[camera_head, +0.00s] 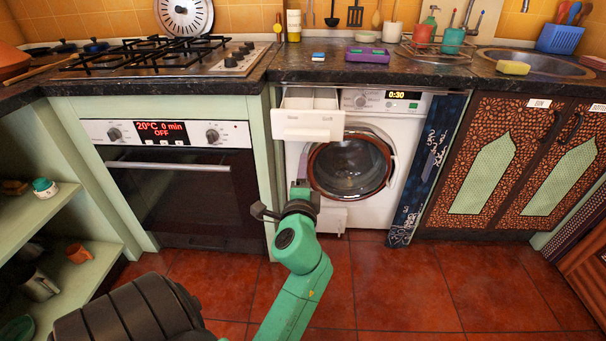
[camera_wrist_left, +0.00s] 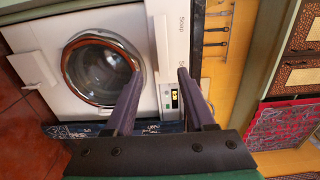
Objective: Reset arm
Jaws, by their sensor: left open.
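My left arm (camera_head: 300,285), green with a dark wrist, reaches up the middle of the head view. My left gripper (camera_head: 302,168) is in front of the washing machine (camera_head: 405,130), left of its round door (camera_head: 347,165) and below its pulled-out soap drawer (camera_head: 308,125). In the left wrist view, the two purple fingers of the left gripper (camera_wrist_left: 160,77) are spread apart with nothing between them. The washing machine (camera_wrist_left: 40,65) fills the left of that view, turned sideways. My right gripper is not in view.
An oven (camera_head: 185,185) stands left of the washing machine, below a gas hob (camera_head: 165,58). Open shelves (camera_head: 90,270) are at the far left. Patterned cupboard doors (camera_head: 490,155) are at the right. The red tiled floor (camera_head: 400,290) is clear on the right.

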